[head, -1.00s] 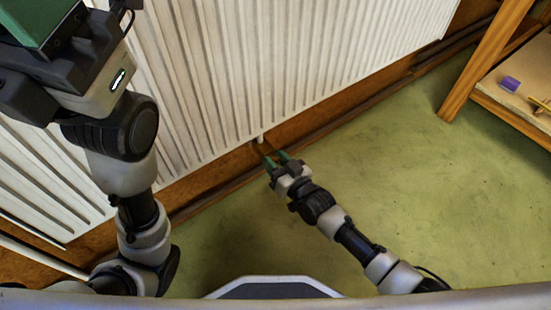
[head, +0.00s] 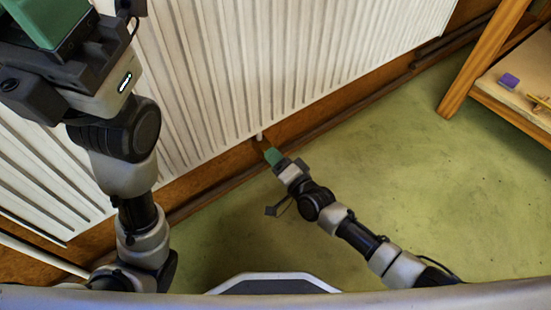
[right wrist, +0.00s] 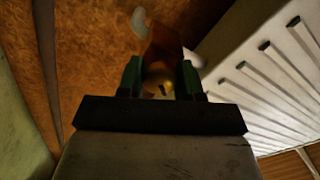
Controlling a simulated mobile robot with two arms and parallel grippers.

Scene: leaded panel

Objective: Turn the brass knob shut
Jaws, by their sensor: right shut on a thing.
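The brass knob (right wrist: 158,84) shows in the right wrist view as a shiny yellow-brown shape between the green fingers of my right gripper (right wrist: 160,80). The fingers are shut on it from both sides. In the head view my right gripper (head: 272,155) is low by the radiator's bottom edge, and its fingers hide most or all of the knob. My left gripper (head: 38,20) is at the top left of the head view, high in front of the radiator. Only part of its green end shows, so its jaws cannot be judged.
The white ribbed radiator (head: 275,60) fills the wall side, with a short white pipe stub (head: 259,136) under it. The green floor (head: 390,180) is clear. A wooden shelf unit (head: 475,65) at the right holds a purple block (head: 509,80).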

